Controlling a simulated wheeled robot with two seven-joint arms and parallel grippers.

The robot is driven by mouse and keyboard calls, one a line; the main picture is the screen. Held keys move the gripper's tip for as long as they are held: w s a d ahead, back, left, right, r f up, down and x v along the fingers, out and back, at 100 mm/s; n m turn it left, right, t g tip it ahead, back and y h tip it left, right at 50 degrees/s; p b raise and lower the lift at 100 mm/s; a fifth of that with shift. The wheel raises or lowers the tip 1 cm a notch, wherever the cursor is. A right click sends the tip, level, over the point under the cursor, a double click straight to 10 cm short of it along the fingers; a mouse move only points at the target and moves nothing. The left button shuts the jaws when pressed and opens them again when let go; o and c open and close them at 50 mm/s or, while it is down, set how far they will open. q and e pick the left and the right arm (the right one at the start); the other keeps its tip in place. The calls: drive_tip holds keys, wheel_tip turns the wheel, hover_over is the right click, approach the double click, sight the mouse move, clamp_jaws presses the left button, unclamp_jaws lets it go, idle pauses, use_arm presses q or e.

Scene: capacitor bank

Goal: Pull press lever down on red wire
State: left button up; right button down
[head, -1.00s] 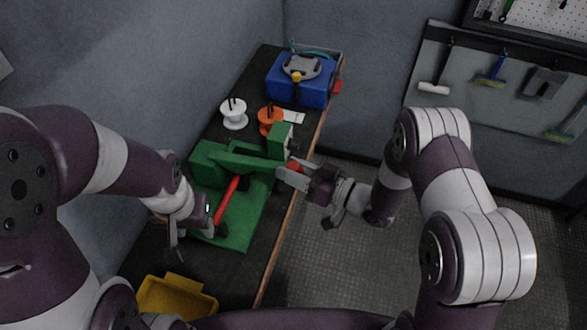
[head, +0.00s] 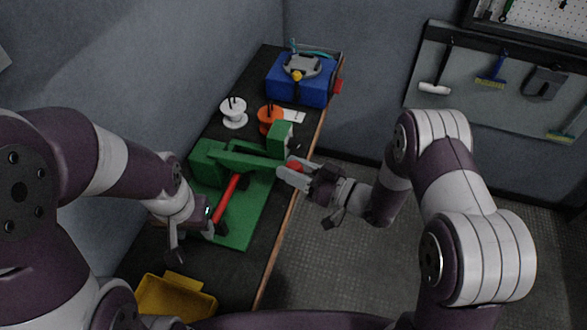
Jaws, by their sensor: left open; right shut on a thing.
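The green press (head: 243,225) stands on the dark bench. Its green lever arm (head: 245,160) runs across the top toward the right, ending in a red grip (head: 295,166). My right gripper (head: 291,173) is shut on that red grip at the bench's right edge. A thick red rod-like piece (head: 229,193), perhaps the red wire, slants under the lever over the green base. My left gripper (head: 207,222) is open beside the lower end of the red piece. My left wrist hides part of the press's left side, and I cannot tell whether its fingers touch the red piece.
Behind the press stand a white spool (head: 233,113), an orange spool (head: 268,116) and a blue box (head: 300,91) with a grey top. A yellow bin (head: 177,300) sits at the near end of the bench. Open floor lies to the right.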

drive_tip(key=f, duration=0.2)
drive_tip(key=shift+s+f+h+b, duration=0.3)
drive_tip(key=shift+f+b, duration=0.05)
drive_tip(key=shift+f, duration=0.05)
drive_tip(key=c, duration=0.6)
unclamp_jaws()
drive_tip(key=shift+w+d+r, duration=0.1)
drive_tip(key=shift+w+r, duration=0.05)
drive_tip(key=shift+w, duration=0.1)
drive_tip(key=shift+d+r, duration=0.1)
drive_tip(key=shift+r, duration=0.05)
drive_tip(key=p+v, duration=0.1)
drive_tip(key=v, duration=1.1)
drive_tip(key=shift+d+p, duration=0.25)
drive_tip(key=shift+p, duration=0.15)
